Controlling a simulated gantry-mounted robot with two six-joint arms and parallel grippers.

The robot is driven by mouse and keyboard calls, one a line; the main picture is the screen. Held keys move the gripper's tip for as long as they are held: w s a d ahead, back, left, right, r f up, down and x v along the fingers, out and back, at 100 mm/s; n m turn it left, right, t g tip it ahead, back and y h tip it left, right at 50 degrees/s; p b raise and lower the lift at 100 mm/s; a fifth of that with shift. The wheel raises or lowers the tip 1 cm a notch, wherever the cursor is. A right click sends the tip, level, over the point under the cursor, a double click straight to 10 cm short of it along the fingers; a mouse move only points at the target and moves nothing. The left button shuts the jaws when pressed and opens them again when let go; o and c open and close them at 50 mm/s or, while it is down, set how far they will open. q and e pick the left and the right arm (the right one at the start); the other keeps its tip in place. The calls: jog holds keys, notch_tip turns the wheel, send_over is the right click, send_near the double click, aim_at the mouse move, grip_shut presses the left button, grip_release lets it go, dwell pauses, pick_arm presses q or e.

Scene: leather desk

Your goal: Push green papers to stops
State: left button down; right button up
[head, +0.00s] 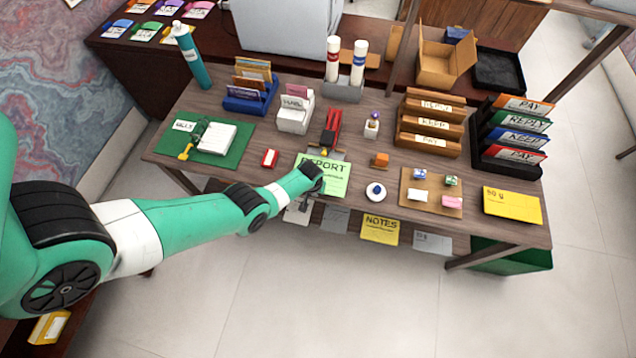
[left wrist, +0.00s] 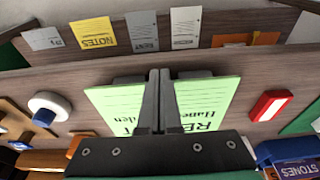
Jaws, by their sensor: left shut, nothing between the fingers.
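The green REPORT papers (head: 335,180) lie flat near the front middle of the desk. A grey-black piece (head: 340,155) lies along their far edge; I cannot tell if the papers touch it. My left gripper (head: 315,184) is over the left part of the papers and hides some of them. In the left wrist view my left gripper (left wrist: 159,100) is shut and empty, with the green papers (left wrist: 212,98) showing on both sides of the fingers. I cannot tell if the fingertips touch the papers. My right gripper is in neither view.
A red stapler (head: 332,130) stands behind the papers, a small red box (head: 270,158) to their left. A white round object (head: 376,191) and an orange block (head: 380,160) are to their right. A yellow NOTES sheet (head: 380,229) shows below the front edge.

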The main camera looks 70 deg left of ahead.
pick_arm(q)
jog(key=shift+w+a+b, duration=0.55)
jog(key=shift+a+b, duration=0.05)
jog(key=shift+a, duration=0.1)
jog(key=shift+w+a, duration=0.2)
jog(key=shift+a, duration=0.1)
jog(key=shift+w+a+b, duration=0.55)
jog(key=shift+a+b, duration=0.2)
jog(key=shift+b, duration=0.3)
jog(key=shift+d, duration=0.1)
jog(key=shift+s+r+p, duration=0.1)
jog(key=shift+p, duration=0.25)
jog(key=shift+s+d+p, duration=0.35)
jog(key=shift+d+p, duration=0.05)
jog(key=shift+d, duration=0.1)
notch_tip(320, 180, up, 7)
jog(key=p, duration=0.7)
